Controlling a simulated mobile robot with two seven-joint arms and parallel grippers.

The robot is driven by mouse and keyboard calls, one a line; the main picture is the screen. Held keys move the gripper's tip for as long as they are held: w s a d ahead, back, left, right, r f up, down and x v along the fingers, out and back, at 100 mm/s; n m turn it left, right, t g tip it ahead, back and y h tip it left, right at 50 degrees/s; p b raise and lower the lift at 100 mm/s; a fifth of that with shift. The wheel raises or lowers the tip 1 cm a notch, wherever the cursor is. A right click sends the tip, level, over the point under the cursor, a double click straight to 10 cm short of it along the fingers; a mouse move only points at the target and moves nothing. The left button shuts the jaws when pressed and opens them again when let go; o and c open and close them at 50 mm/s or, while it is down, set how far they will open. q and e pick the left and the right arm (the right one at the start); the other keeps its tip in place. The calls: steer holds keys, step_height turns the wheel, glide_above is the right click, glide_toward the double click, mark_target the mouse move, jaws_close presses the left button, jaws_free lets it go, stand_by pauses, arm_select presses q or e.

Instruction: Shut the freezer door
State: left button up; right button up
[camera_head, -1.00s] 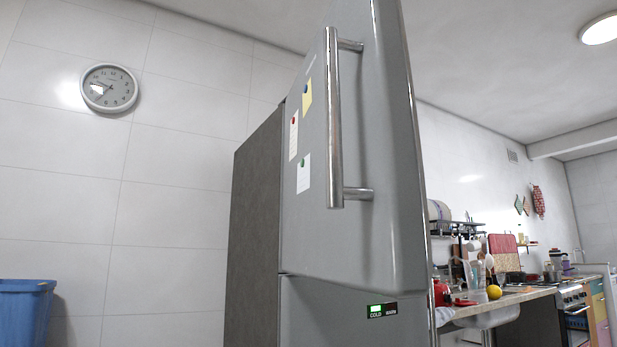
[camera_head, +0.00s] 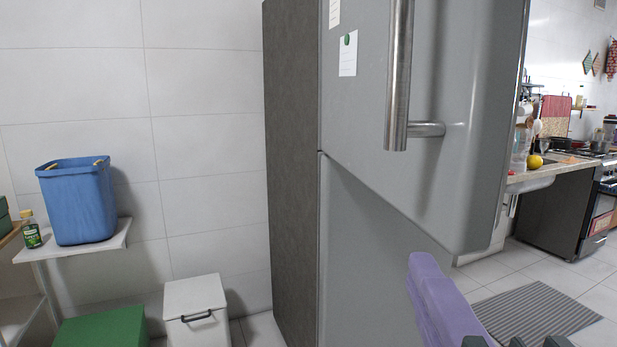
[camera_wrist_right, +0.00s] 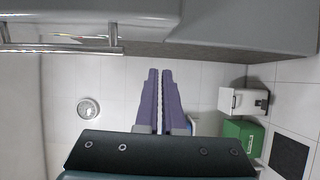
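The grey freezer door (camera_head: 455,130) is the upper door of a tall fridge-freezer in the head view. It stands out in front of the lower grey door (camera_head: 370,235) and looks swung open; how far is hard to tell. Its vertical metal handle (camera_head: 398,75) shows in front; the top is cut off. My right gripper (camera_head: 424,272) has purple fingers, low in front of the door's bottom edge and apart from the handle. In the right wrist view, the gripper's fingers (camera_wrist_right: 160,75) are together with nothing between them, and the handle (camera_wrist_right: 60,49) is at upper left. My left gripper is out of view.
A blue bin (camera_head: 78,205) stands on a small white table (camera_head: 120,238) at left, beside a bottle (camera_head: 31,232). A white lidded bin (camera_head: 196,310) and a green box (camera_head: 103,328) are below. At right are a counter, a stove and a striped mat (camera_head: 535,312).

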mark_target(431, 220)
steer(key=shift+w+a+r+n, duration=0.2)
steer(key=shift+a+r+n, duration=0.1)
steer(key=shift+r, duration=0.1)
jaws_close()
steer(key=w+d+p, duration=0.1)
steer(key=w, duration=0.2)
steer(key=w+d+p, duration=0.1)
steer(key=w+d, duration=0.1)
steer(key=w, duration=0.1)
steer(key=w+d+p, duration=0.1)
steer(key=w+p, duration=0.1)
steer(key=w, duration=0.1)
steer(key=shift+w+d+f, duration=0.1)
steer(key=shift+w+d, duration=0.15)
steer(key=shift+w, duration=0.15)
steer(key=shift+d+f, duration=0.1)
steer(key=shift+d, duration=0.3)
steer(key=shift+d, duration=0.1)
